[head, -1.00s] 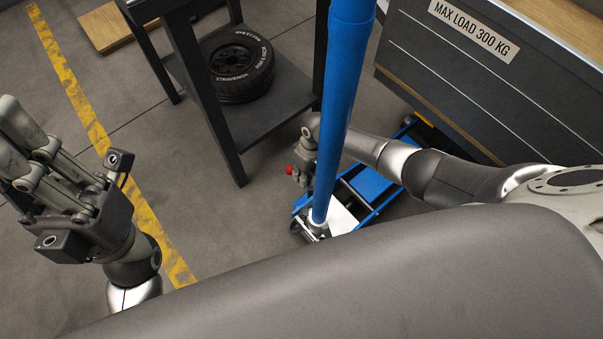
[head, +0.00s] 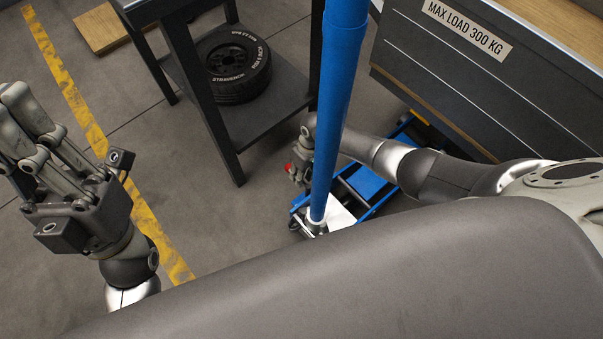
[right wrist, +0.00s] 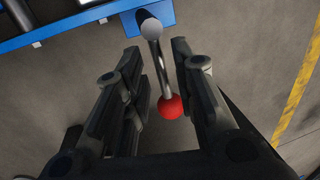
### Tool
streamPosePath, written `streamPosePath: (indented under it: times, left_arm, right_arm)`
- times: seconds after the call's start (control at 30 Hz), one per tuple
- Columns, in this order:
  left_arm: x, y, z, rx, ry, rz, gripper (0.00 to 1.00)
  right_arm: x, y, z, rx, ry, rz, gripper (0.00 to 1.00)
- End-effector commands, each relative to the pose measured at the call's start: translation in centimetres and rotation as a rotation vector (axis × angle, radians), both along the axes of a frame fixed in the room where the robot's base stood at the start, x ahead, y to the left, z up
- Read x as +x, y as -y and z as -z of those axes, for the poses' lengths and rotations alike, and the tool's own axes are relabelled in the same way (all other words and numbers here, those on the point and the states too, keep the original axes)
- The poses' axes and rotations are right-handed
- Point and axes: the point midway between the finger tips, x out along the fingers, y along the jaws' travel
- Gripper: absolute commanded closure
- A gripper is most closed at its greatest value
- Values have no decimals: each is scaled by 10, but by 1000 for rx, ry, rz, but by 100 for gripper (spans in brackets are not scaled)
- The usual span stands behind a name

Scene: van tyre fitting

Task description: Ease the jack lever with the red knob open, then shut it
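The jack lever (right wrist: 161,67) is a metal rod on the blue jack, ending in a red knob (right wrist: 170,107). The knob also shows in the head view (head: 289,168), partly covered by my right gripper (head: 301,172). In the right wrist view, my right gripper (right wrist: 157,50) is open, one finger on each side of the lever, with gaps visible on both sides. The blue jack (head: 366,182) stands on the floor, partly hidden behind its upright blue handle (head: 335,95). My left gripper (head: 20,125) is raised at the left, empty, its fingers apart.
A dark shelf stand (head: 262,117) with a tyre (head: 238,68) stands behind the jack. A dark cabinet (head: 440,75) marked MAX LOAD 300 KG is at the right. The blue handle rises close to my right gripper. Floor with a yellow line (head: 75,95) is clear at the left.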

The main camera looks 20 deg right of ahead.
Motion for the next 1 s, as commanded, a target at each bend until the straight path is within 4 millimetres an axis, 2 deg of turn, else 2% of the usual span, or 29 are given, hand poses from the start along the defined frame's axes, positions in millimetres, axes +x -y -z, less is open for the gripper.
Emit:
streamPosePath:
  times: [0.3,0.47,0.67,1.0]
  left_arm:
    - [0,0,0,0,-1,1,100]
    - [0,0,0,0,-1,1,100]
    - [0,0,0,0,0,1,100]
    - [0,0,0,0,0,1,100]
  right_arm:
    - [0,0,0,-2,0,-4,69]
    - [1,2,-8,-1,2,-4,69]
    - [3,8,-35,-2,4,-5,69]
    - [7,19,-96,-1,3,-5,69]
